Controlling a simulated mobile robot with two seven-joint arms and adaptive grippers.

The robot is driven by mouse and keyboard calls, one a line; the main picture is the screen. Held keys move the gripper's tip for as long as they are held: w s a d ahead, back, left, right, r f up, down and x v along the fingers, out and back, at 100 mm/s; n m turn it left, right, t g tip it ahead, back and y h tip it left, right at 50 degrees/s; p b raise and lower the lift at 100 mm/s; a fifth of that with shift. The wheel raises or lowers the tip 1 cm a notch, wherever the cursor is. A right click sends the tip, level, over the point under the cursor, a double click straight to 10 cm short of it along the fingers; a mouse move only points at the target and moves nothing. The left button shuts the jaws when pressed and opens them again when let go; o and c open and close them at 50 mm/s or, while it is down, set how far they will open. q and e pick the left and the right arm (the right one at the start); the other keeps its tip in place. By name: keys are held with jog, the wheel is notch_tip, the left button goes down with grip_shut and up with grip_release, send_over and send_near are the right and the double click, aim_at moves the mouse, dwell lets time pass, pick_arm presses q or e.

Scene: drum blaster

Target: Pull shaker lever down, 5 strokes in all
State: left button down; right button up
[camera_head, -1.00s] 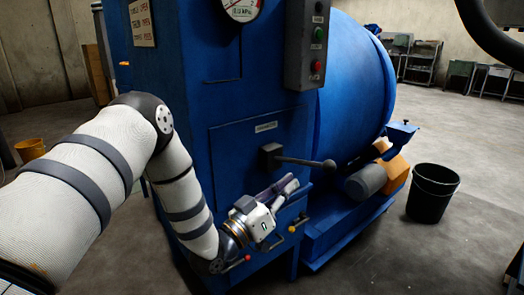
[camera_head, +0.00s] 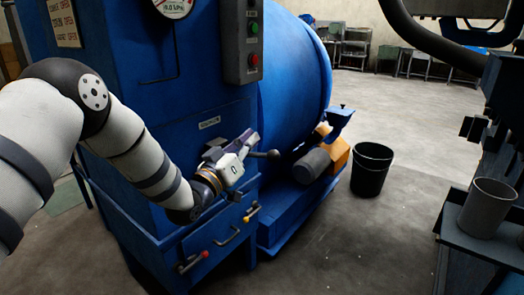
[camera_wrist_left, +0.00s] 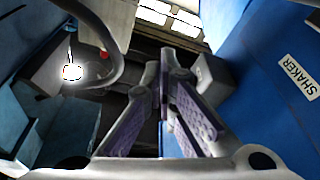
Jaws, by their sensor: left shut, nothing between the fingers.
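The blue blaster cabinet (camera_head: 205,105) carries the shaker lever, whose dark knob (camera_head: 270,154) sticks out to the right in the head view. The knob shows just right of my left gripper (camera_head: 250,138), and the gripper covers most of the lever's rod. The fingers are shut and empty, with their tips slightly above the knob in the picture. I cannot tell whether they touch the lever. In the left wrist view the fingers (camera_wrist_left: 166,75) are together, and the SHAKER label (camera_wrist_left: 298,78) is at the right. The lever is not clear there. My right gripper is not in view.
Below the gripper are small handles with a red knob (camera_head: 204,254) and a yellow knob (camera_head: 246,219). A button box (camera_head: 243,45) is above. A black bucket (camera_head: 371,170) stands on the floor, and a grey cup (camera_head: 487,207) sits on a shelf at right. Open floor lies between.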

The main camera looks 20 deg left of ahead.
aim_at(263, 156)
pick_arm(q)
jog(key=shift+w+d+f+b, duration=0.2)
jog(key=shift+w+d+f, duration=0.4)
jog(key=shift+f, duration=0.2)
jog(key=shift+w+d+f+b, duration=0.15)
jog(key=shift+w+d+f, duration=0.3)
jog(key=shift+w+f, duration=0.25)
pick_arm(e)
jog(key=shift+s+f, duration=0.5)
